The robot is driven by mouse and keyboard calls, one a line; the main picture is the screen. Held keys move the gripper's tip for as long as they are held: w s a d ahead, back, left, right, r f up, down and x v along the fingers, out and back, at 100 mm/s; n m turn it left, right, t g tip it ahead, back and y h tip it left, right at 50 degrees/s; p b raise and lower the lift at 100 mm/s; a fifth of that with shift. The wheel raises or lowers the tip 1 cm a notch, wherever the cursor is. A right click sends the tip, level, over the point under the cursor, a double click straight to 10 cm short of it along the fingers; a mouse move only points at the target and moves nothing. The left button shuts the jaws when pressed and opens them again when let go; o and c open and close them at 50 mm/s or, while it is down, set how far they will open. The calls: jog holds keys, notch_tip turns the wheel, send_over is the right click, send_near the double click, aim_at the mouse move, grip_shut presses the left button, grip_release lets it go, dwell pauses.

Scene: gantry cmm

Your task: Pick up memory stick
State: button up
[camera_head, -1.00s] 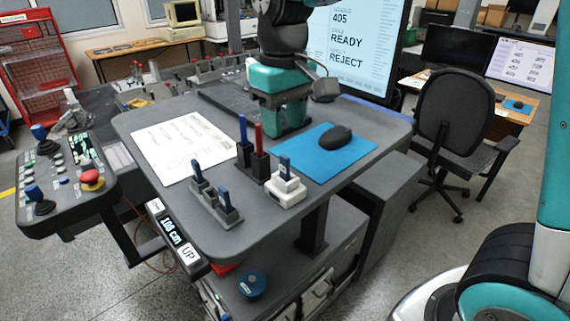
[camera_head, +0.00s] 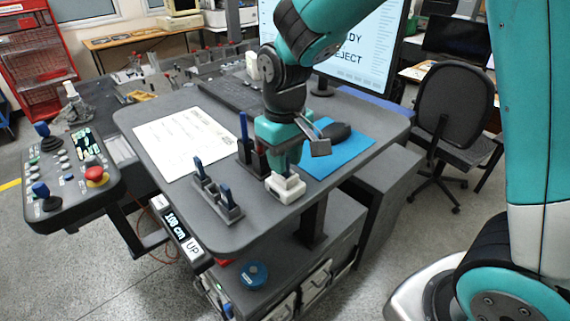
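A small white block (camera_head: 285,189) stands on the grey desk. The small blue upright piece in it, possibly the memory stick, is hidden behind my gripper now. My gripper (camera_head: 284,173) points down directly over this block, its tip low at the block's top. Its fingers are too dark and small to show whether they are open or shut, or whether they touch the piece. Two similar blue upright pieces stand in a dark grey rack (camera_head: 216,199) to the left: one at the back (camera_head: 198,166), one at the front (camera_head: 225,195).
A pen holder (camera_head: 246,155) with a blue pen stands close left of my gripper. A blue mat (camera_head: 349,152) with a black mouse (camera_head: 336,132) lies to the right. A paper sheet (camera_head: 185,140), a keyboard (camera_head: 228,93) and a screen (camera_head: 365,55) are farther back.

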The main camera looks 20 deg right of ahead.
grip_shut()
jog(key=shift+r, duration=0.15)
notch_tip(320, 180, up, 20)
jog(key=b, duration=0.2)
dwell(0.4)
notch_tip(320, 180, up, 3)
jog(key=p, duration=0.3)
jog(key=shift+r, duration=0.15)
dwell(0.5)
